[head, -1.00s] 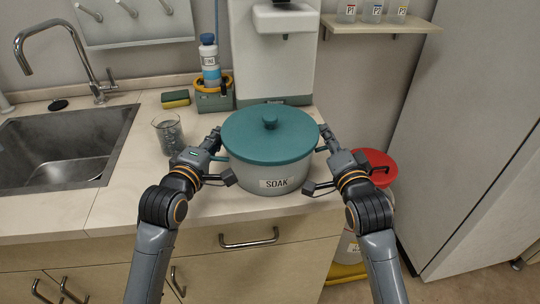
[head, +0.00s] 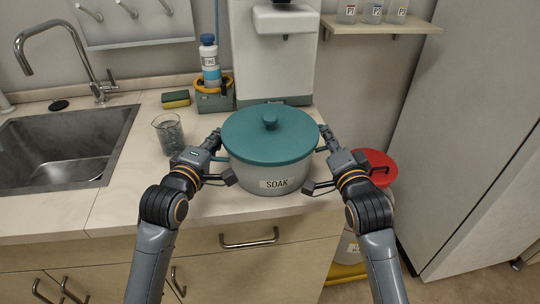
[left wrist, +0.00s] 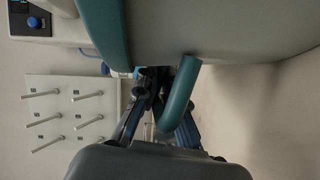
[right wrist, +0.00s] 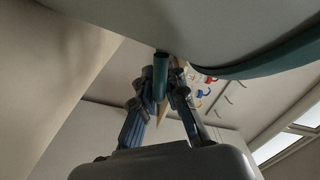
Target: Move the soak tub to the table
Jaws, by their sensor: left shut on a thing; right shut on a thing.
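The soak tub (head: 272,179) is a grey round pot with a teal lid (head: 250,136), a lid knob and a "SOAK" label. It is at the right end of the counter in the head view; I cannot tell whether it touches the counter. My left gripper (head: 218,158) is shut on its left teal handle, which shows in the left wrist view (left wrist: 176,100). My right gripper (head: 322,148) is shut on the right handle, which shows in the right wrist view (right wrist: 160,75). The lid is on, so the inside is hidden. No table is identifiable apart from the counter.
A glass beaker (head: 168,134) stands close to my left gripper. A sink (head: 60,148) is at left. A sponge (head: 175,99), a caddy with a bottle (head: 210,62) and a white dispenser (head: 275,60) stand behind. A red-lidded bin (head: 377,162) is beside the counter at right.

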